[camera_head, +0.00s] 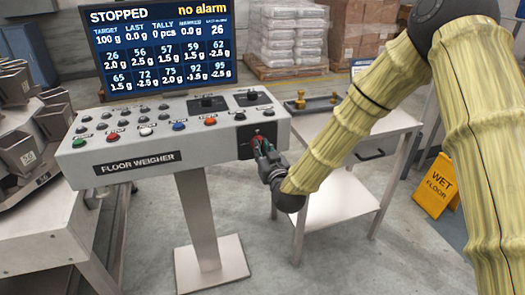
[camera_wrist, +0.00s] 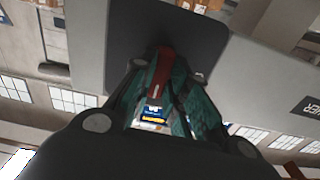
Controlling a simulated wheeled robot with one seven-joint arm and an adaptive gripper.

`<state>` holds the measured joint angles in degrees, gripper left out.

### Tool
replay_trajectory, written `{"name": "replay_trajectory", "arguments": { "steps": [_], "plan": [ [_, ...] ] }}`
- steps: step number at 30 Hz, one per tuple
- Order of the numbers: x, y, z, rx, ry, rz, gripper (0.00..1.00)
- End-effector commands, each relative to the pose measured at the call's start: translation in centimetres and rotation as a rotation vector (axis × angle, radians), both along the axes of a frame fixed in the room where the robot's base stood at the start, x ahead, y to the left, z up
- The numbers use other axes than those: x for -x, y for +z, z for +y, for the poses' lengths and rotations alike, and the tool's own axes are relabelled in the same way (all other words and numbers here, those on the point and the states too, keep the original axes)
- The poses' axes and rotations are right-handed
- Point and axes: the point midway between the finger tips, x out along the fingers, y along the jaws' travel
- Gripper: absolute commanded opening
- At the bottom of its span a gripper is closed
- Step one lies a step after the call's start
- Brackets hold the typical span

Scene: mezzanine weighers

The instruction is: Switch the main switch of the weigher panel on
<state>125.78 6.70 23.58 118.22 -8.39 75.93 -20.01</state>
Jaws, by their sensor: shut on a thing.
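The weigher panel (camera_head: 110,150) is a grey sloped console on a post, labelled "FLOOR WEIGHER". The main switch (camera_head: 257,138) is a red handle on a black plate (camera_head: 244,150) at the right end of the panel's front. My gripper (camera_head: 264,150) is at this switch, shut on the red handle. In the wrist view the red handle (camera_wrist: 162,72) lies between my two green-grey fingers, in front of the dark plate (camera_wrist: 190,30). The fingers partly hide the handle in the head view, so its exact angle is hard to tell.
A screen (camera_head: 158,45) above the panel reads "STOPPED" and "no alarm". Several coloured buttons cover the panel top. A side table (camera_head: 325,205) stands close behind my gripper, with a small tray (camera_head: 312,104) on it. A yellow wet-floor sign (camera_head: 438,185) stands at the right.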

Motion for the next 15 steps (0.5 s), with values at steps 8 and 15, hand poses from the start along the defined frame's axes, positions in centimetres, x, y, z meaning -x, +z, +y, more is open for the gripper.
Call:
{"name": "replay_trajectory", "arguments": {
  "steps": [8,15],
  "plan": [
    [0.0,-0.03,-0.07,0.0,-0.002,0.001,0.29],
    [-0.01,-0.02,0.04,0.001,0.0,0.001,0.38]
  ]
}}
